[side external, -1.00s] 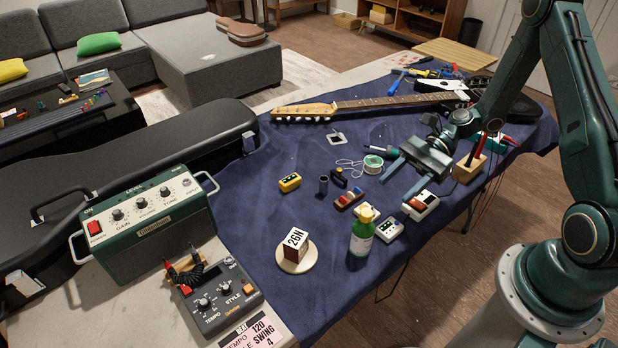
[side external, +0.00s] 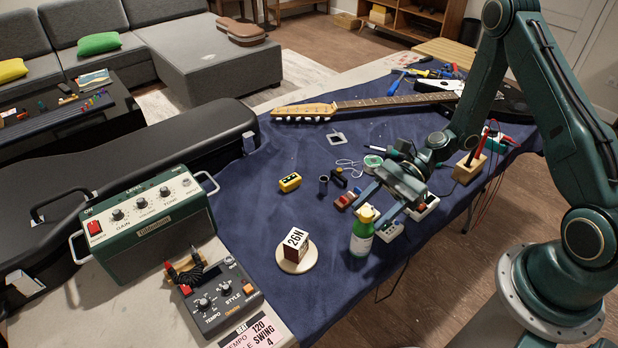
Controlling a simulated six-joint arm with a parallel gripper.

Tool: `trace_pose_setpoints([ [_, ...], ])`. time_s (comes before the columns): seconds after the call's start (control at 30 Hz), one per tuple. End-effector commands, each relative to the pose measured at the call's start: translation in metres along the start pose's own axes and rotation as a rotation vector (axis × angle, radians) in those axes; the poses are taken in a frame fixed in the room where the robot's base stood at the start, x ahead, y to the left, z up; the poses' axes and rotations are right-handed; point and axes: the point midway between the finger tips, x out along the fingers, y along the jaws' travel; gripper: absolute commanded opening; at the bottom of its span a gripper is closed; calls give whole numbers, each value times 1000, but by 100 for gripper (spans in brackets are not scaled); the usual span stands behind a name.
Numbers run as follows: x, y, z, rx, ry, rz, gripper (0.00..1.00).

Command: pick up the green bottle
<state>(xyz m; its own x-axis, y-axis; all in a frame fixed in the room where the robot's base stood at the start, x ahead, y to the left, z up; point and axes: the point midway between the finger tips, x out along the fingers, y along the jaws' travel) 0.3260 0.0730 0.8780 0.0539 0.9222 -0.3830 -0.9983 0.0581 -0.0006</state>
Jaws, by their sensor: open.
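The green bottle (side external: 361,238) stands upright near the front edge of the blue cloth. Nothing shows between the fingers.
A yellow pedal (side external: 289,182) and a dark cylinder (side external: 323,185) lie behind. The blue cloth (side external: 255,225) is clear at left.

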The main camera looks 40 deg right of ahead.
Motion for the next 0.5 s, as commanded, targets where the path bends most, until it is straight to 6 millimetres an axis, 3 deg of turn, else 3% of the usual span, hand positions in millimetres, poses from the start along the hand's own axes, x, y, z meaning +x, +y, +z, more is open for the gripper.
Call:
trace_pose_setpoints([
  [0.3,35,1,-1,1,-1,3,50],
  [0.5,42,0,-1,0,0,1,50],
])
